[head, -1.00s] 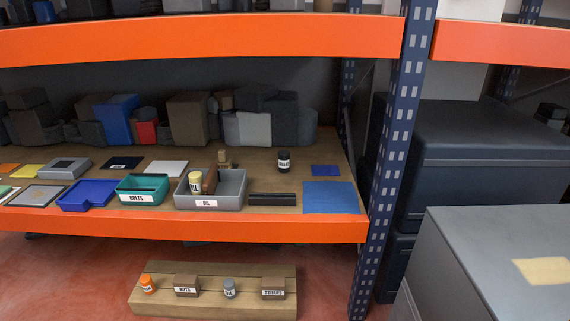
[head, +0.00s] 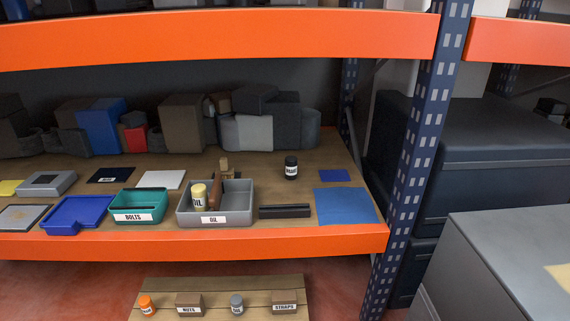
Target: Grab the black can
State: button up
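The black can (head: 291,167) stands upright on the wooden shelf board, toward the back right. It has a white label with dark lettering. Bare board surrounds it, and nothing touches it. My gripper is not in view in the head picture.
A grey bin labelled OIL (head: 243,211) holds a yellow can (head: 199,195) and a brown item. A teal BOLTS bin (head: 139,205), a black slotted block (head: 285,211) and a blue mat (head: 345,206) lie nearby. Orange beams (head: 200,243) and a blue post (head: 418,150) bound the shelf.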

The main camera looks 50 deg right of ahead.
aim_at(290, 162)
jog(key=z, duration=0.1)
jog(key=i, duration=1.2)
jog(key=u, duration=0.35)
